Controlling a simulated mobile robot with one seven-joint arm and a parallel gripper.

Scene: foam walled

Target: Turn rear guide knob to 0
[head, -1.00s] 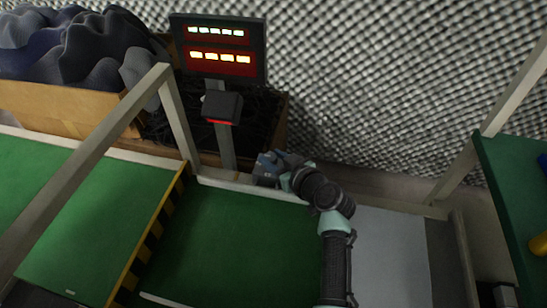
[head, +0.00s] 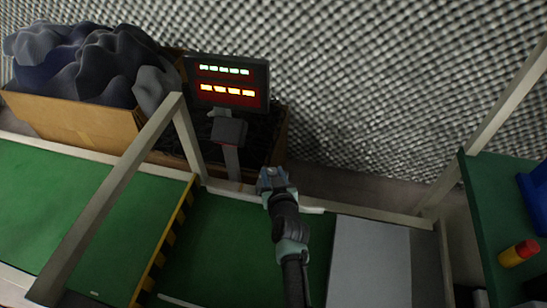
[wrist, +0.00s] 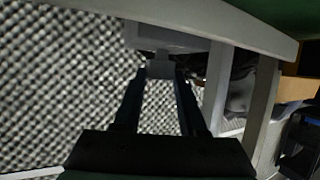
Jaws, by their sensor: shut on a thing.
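My gripper (head: 271,178) is at the far edge of the green belt, beside the far rail, right of the display post. In the wrist view, my gripper (wrist: 160,76) has both fingers closed around a small grey block, which I take to be the rear guide knob (wrist: 160,69). The knob sits under a pale grey housing (wrist: 165,38) below the rail. In the head view my gripper hides the knob. No marking or pointer on it can be read.
A slanting frame post (head: 120,190) and a striped yellow-black bar (head: 168,235) are left. A light grey plate (head: 368,262) lies right. A cardboard box (head: 70,115) holds dark foam.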

